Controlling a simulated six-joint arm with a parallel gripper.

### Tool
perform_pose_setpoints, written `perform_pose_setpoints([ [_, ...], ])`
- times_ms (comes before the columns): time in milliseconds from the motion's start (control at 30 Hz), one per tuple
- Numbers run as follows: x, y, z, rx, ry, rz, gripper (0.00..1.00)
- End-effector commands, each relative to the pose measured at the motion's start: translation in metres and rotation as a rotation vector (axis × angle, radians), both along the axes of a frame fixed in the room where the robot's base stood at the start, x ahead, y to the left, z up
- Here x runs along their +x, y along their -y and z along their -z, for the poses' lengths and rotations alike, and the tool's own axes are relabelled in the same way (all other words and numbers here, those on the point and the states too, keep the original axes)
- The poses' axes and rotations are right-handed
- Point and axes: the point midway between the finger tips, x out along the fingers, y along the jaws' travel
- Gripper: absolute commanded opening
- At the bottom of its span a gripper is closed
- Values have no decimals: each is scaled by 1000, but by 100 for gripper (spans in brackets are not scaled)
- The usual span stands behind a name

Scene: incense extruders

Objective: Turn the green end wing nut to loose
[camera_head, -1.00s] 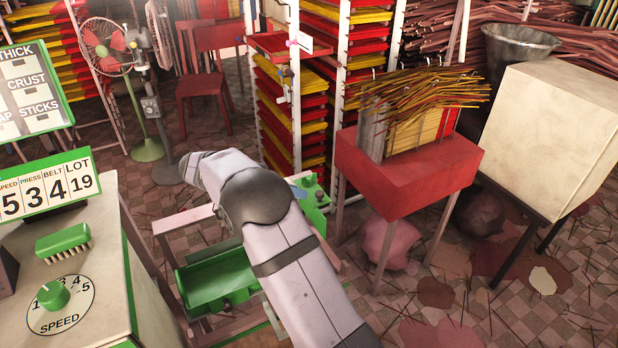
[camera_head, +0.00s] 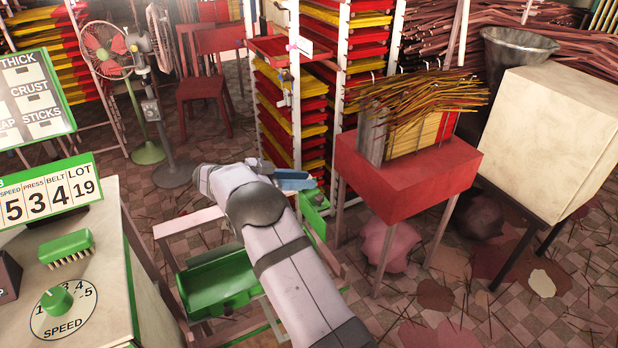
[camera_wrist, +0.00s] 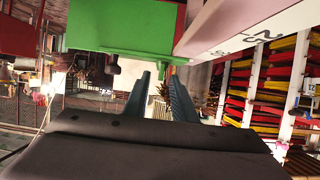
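A green end block (camera_head: 315,205) shows just right of my wrist in the head view, with a small knob-like part on top that is too small to make out as a wing nut. In the wrist view a green block (camera_wrist: 135,25) fills the top, with a dark stub (camera_wrist: 113,64) under its left end and another small dark part under its right side. I cannot tell which is the wing nut. My gripper (camera_wrist: 160,85) is open, its two blue-grey fingers apart with nothing held. In the head view its blue finger (camera_head: 293,181) shows beside the green end block.
A pale beam with markings (camera_wrist: 225,30) runs close by at upper right in the wrist view. A green tray (camera_head: 218,285) lies below my arm. A red table (camera_head: 410,175) with incense sticks stands right, and a control cabinet (camera_head: 100,240) stands left.

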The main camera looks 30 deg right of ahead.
Motion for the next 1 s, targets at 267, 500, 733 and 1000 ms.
perform_pose_setpoints([
  [267, 0, 22, 9, 1, -1, 0, 24],
  [500, 0, 24, 10, 1, -1, -1, 24],
  [733, 0, 24, 10, 1, -1, -1, 0],
  [1000, 0, 24, 11, 0, -1, -7, 0],
])
